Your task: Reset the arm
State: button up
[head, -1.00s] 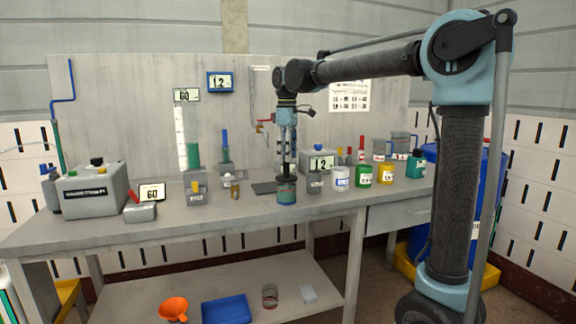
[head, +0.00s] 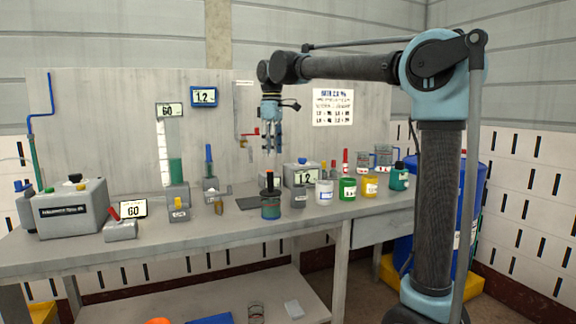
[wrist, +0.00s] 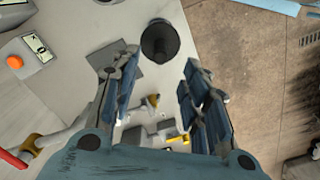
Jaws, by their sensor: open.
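My gripper (head: 272,148) points down above the bench in the head view. The black round top of an upright object (wrist: 159,41) shows just beyond the fingertips, and nothing lies between the pads. My arm reaches in from the right, with its upper link level and its elbow high.
The workbench (head: 110,250) holds a grey machine (head: 72,208) at left. White (head: 325,192), green (head: 348,189) and yellow (head: 370,187) pots stand right of the jar. A green measuring column (head: 175,170) stands behind. A blue barrel (head: 470,215) is at right. Air above the bench is free.

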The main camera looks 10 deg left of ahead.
jog(key=s+d+f+m, duration=0.2)
jog(key=d+f+m, duration=0.15)
jog(key=d, duration=0.45)
jog(key=s+d+f+m+t, duration=0.15)
jog(key=d+f, duration=0.25)
jog(key=d, duration=0.5)
jog(key=s+d+f+m+g, duration=0.1)
jog(key=s+d+f+m, duration=0.25)
jog(key=d, duration=0.45)
jog(key=s+d+f+m, duration=0.2)
jog(key=s+d+f, duration=0.3)
jog(key=f, duration=0.3)
jog(key=s+d+f+m+t, duration=0.1)
jog(key=s+d+f+m, duration=0.2)
jog(key=s+d+f, duration=0.2)
jog(key=s+d+f+m, duration=0.3)
jog(key=s+d+f, duration=0.2)
jog(key=f, duration=0.6)
jog(key=shift+s+d+t, duration=0.2)
jog(key=shift+s+t, duration=0.15)
jog(key=shift+s, duration=0.2)
jog(key=shift+w+f, duration=0.25)
jog(key=shift+w, duration=0.2)
